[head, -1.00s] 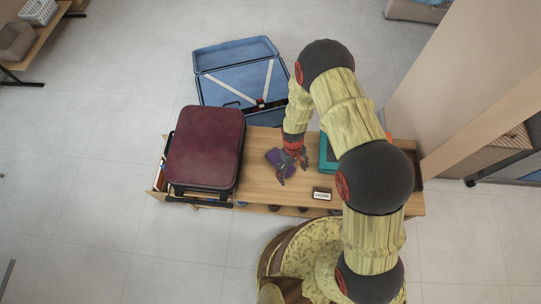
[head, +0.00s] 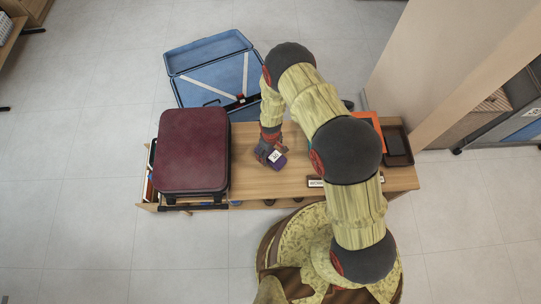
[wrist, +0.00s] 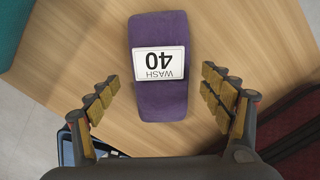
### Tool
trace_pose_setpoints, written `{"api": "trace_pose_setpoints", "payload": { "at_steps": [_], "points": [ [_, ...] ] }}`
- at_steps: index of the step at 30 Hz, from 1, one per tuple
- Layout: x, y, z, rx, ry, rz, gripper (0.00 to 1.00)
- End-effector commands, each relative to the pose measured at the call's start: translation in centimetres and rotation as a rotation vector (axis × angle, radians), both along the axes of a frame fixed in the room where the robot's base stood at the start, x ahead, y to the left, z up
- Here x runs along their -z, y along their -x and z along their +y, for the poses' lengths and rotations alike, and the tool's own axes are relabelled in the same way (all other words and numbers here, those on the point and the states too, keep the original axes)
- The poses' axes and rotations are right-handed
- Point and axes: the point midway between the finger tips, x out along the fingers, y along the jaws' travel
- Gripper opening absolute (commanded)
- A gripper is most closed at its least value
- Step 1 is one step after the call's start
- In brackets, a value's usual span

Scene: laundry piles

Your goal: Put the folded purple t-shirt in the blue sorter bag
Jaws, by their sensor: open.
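The folded purple t-shirt (head: 280,162) lies on the wooden table, below my gripper (head: 271,153) in the head view. In the wrist view the t-shirt (wrist: 160,105) is a narrow bundle with a white "WASH 40" label. My gripper (wrist: 167,98) is open, with its fingers on either side of the bundle's near part and a visible gap to each side. At the right edge of the head view, a dark wheeled unit has a blue part (head: 534,112) that may be the blue sorter bag; it is only partly seen.
A closed maroon suitcase (head: 192,150) covers the left part of the table (head: 245,183). An open blue suitcase (head: 208,54) lies behind it. A dark tray (head: 398,158) and an orange item (head: 368,120) are at the right. A beige wall panel (head: 425,90) stands beyond.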

Motion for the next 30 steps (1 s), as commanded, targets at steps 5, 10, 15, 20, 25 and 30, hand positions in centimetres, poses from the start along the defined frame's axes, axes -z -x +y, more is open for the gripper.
{"api": "trace_pose_setpoints", "payload": {
  "at_steps": [5, 10, 15, 20, 25, 30],
  "points": [
    [1.41, -0.06, 0.03, 0.0, -0.001, -0.001, 0.8],
    [1.3, -0.05, 0.03, 0.0, -0.001, -0.001, 0.8],
    [1.3, -0.04, 0.02, 0.0, 0.0, 0.0, 0.7],
    [1.3, -0.04, 0.02, 0.0, 0.0, 0.0, 0.61],
    [1.3, -0.04, 0.02, 0.0, 0.0, 0.0, 0.51],
    [1.3, -0.04, 0.02, 0.0, 0.0, 0.0, 0.42]
  ]
}}
